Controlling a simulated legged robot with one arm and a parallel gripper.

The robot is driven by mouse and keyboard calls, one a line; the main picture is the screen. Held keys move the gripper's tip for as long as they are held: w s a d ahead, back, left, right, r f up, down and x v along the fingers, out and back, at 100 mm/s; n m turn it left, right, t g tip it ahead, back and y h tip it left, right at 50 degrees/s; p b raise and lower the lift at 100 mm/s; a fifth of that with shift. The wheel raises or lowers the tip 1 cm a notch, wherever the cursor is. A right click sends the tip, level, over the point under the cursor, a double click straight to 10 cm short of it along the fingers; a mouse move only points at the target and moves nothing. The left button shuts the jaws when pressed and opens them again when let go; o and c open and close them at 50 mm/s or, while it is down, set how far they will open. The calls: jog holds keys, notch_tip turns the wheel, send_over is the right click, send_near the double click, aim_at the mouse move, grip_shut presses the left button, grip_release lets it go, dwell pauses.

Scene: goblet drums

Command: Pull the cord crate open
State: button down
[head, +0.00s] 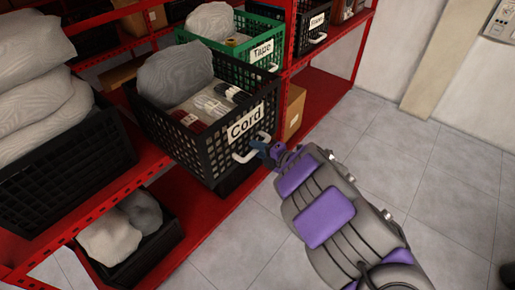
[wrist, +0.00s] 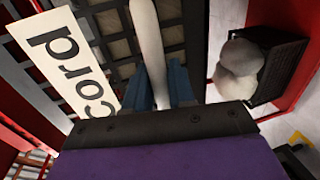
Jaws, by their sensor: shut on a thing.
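The cord crate (head: 192,148) is a black lattice crate with a white "Cord" label, on the red shelf in the head view. It juts out past the shelf's front edge. It holds a grey bag and bundles of cord. Its white handle (head: 250,150) is on the front face, below the label. My gripper (head: 264,150) is at the handle, its blue fingers around it. In the wrist view the handle (wrist: 148,50) runs between the two fingers of my gripper (wrist: 165,88), with the crate's label (wrist: 65,55) to the left.
A green "Tape" crate (head: 272,42) stands behind it, farther along the red rack (head: 140,158). A black crate with grey bags (head: 70,160) is at the left. A low black crate (head: 165,243) with bags sits beneath. The tiled floor (head: 400,150) at the right is clear.

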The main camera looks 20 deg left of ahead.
jog(key=shift+s+f, duration=0.15)
jog(key=shift+f, duration=0.15)
jog(key=c, duration=1.3)
grip_release()
jog(key=shift+c, duration=0.2)
jog(key=shift+o, duration=0.9)
jog(key=shift+a, duration=0.1)
jog(key=shift+o, duration=0.3)
jog(key=shift+a+r, duration=0.1)
jog(key=shift+a, duration=0.05)
jog(key=shift+d+r, duration=0.15)
jog(key=shift+d, duration=0.3)
jog(key=p+v, duration=0.7)
jog(key=v, duration=0.7)
jog(key=shift+d, duration=0.45)
